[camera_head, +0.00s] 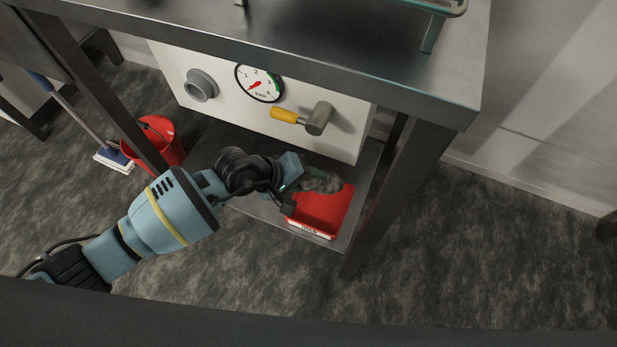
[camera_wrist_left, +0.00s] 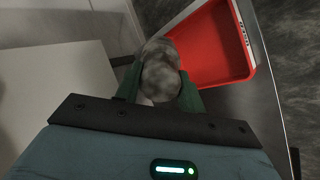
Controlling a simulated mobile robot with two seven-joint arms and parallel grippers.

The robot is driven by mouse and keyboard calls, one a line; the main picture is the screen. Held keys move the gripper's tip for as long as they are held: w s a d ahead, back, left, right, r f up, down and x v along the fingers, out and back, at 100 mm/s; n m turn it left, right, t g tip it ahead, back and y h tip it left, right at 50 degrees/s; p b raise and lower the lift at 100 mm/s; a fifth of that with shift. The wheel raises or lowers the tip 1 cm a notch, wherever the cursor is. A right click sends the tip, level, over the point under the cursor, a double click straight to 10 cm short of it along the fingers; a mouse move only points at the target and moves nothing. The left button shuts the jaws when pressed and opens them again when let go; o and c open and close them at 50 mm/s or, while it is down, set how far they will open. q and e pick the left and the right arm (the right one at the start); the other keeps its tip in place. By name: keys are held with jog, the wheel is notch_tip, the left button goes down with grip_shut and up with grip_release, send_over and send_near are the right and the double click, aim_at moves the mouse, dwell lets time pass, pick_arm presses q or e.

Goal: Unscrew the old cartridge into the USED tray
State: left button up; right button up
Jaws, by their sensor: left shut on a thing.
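The old cartridge (camera_wrist_left: 160,72) is a mottled grey, dirty-looking cylinder. My left gripper (camera_wrist_left: 160,85) is shut on it, with a dark green finger on each side. In the head view the cartridge (camera_head: 322,183) shows beyond the left gripper (camera_head: 295,185), over the back left part of the red USED tray (camera_head: 322,210). The wrist view shows the tray (camera_wrist_left: 212,45) just to the right of the cartridge. I cannot tell whether the cartridge touches the tray. The right gripper is in neither view.
The white panel (camera_head: 220,75) above the shelf carries a grey round port (camera_head: 200,86), a gauge (camera_head: 259,83) and a valve with a yellow handle (camera_head: 285,116). A table leg (camera_head: 395,190) stands right of the tray. A red bucket (camera_head: 165,150) and mop (camera_head: 85,125) are at left.

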pick_arm(q)
jog(key=shift+f, duration=0.2)
jog(key=shift+f+b, duration=0.65)
jog(key=shift+f, duration=0.3)
notch_tip(320, 180, down, 5)
jog(key=b, duration=0.3)
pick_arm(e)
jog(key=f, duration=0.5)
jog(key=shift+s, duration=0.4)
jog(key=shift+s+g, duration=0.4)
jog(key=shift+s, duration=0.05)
pick_arm(q)
jog(key=shift+f+b, duration=0.55)
jog(key=shift+f, duration=0.15)
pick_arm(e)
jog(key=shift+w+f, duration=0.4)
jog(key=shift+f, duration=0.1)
pick_arm(q)
jog(key=o, duration=1.4)
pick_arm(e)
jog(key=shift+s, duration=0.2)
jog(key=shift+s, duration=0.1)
